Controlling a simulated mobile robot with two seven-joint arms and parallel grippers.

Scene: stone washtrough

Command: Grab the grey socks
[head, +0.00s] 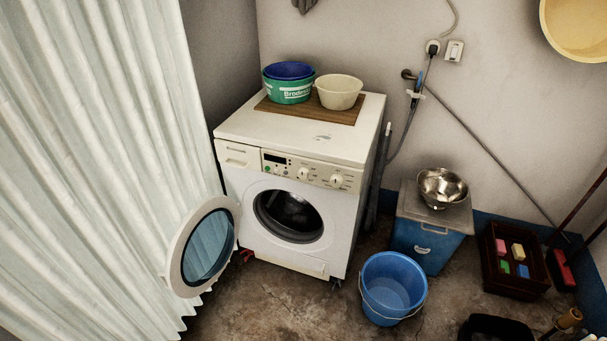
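A grey cloth-like item (304,5) hangs against the wall at the top edge of the head view. It is cut off by the frame, so I cannot tell for certain that it is the grey socks. The white washing machine (270,222) stands in the middle with its round door (205,246) swung open to the left. The drum opening (288,216) is dark, and I cannot make out socks in it. Neither of my grippers is in view.
A green basin (289,91) holding a blue one and a cream bowl (339,92) stand on a wooden board on the machine. A blue bucket (392,289) stands on the floor. A steel bowl (442,187) sits on a blue bin (427,246). A pale curtain (90,170) fills the left.

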